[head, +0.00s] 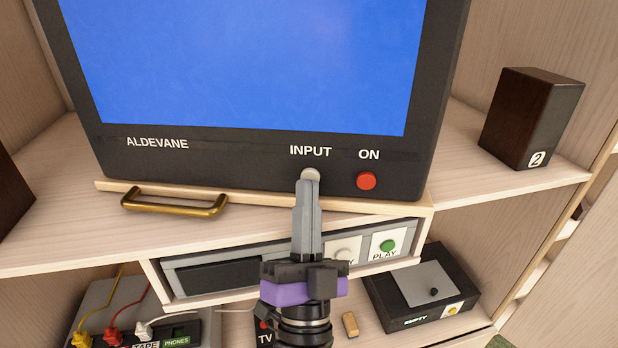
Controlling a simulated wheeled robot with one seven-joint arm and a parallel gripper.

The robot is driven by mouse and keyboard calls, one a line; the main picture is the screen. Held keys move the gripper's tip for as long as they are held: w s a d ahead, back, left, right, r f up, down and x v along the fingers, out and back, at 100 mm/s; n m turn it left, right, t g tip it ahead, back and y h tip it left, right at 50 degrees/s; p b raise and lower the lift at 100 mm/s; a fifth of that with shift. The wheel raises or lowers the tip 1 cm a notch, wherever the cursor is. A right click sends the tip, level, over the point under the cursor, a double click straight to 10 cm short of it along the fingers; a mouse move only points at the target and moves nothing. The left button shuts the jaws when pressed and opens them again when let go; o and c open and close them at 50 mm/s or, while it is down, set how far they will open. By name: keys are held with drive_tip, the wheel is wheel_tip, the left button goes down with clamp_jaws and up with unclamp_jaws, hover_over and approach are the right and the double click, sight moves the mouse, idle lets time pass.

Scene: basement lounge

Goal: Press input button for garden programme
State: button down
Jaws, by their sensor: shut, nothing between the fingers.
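The ALDEVANE television (262,155) stands on the upper shelf in the head view, its screen plain blue. Its round grey input button (311,174) sits under the word INPUT on the lower bezel. A red button (366,181) under the word ON is to its right. My gripper (309,186) is shut and empty, pointing up at the input button. Its fingertips overlap the button's lower edge in the picture; I cannot tell whether they touch it. The front of the player below is partly hidden behind my gripper.
A player (225,274) with a green PLAY button sits in the compartment below. A brass handle (174,206) juts out at the shelf front. Lower down are a black box (382,287) marked EMPTY and a unit with coloured plugs (110,300). A dark speaker (525,115) stands at right.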

drive_tip(key=shift+w, duration=0.15)
idle(0.5)
drive_tip(key=shift+w, duration=0.3)
drive_tip(key=shift+s, duration=0.1)
drive_tip(key=shift+s+p, duration=0.3)
drive_tip(key=shift+s, duration=0.05)
idle(0.3)
drive_tip(key=s+p, duration=0.2)
drive_tip(key=s, duration=0.4)
drive_tip(key=shift+a, duration=0.2)
idle(0.5)
